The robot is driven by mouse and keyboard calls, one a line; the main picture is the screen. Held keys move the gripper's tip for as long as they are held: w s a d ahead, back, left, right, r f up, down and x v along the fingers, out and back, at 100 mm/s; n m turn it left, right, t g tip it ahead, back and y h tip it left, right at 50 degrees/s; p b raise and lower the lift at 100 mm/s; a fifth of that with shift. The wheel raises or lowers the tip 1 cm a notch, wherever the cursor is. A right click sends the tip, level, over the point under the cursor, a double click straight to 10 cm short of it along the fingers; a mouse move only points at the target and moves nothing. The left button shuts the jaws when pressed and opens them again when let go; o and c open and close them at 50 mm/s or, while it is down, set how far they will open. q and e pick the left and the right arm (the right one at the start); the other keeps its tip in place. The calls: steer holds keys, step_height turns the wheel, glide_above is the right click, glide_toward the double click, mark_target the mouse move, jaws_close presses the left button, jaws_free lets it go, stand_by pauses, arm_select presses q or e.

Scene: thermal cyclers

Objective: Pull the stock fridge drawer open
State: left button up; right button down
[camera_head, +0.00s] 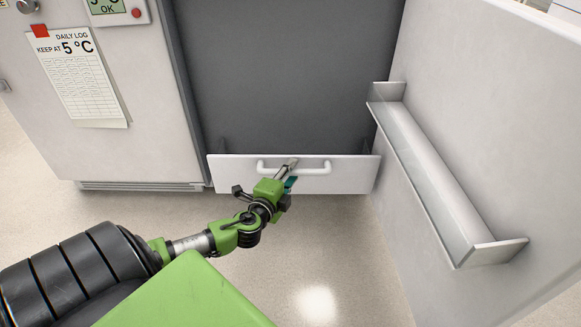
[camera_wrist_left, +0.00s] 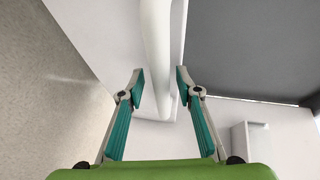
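The stock fridge drawer (camera_head: 345,181) shows in the head view as a low white front panel at the bottom of the open fridge (camera_head: 285,70). A white bar handle (camera_head: 318,171) runs across it; the bar also shows in the left wrist view (camera_wrist_left: 156,35). My left gripper (camera_head: 291,166) is at the handle's middle. In the left wrist view its teal-padded fingers (camera_wrist_left: 160,80) stand on either side of the bar, with small gaps visible, so it looks open. Part of the handle is hidden behind the gripper in the head view. My right gripper is not in view.
The fridge door (camera_head: 465,100) stands open on the right, with a clear shelf bin (camera_head: 430,170) on its inner face. A closed white cabinet door with a daily log sheet (camera_head: 78,80) is at left. The floor (camera_head: 330,240) before the drawer is clear.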

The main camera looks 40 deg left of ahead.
arm_select(q)
steer(key=v, duration=1.2)
stand_by(0.5)
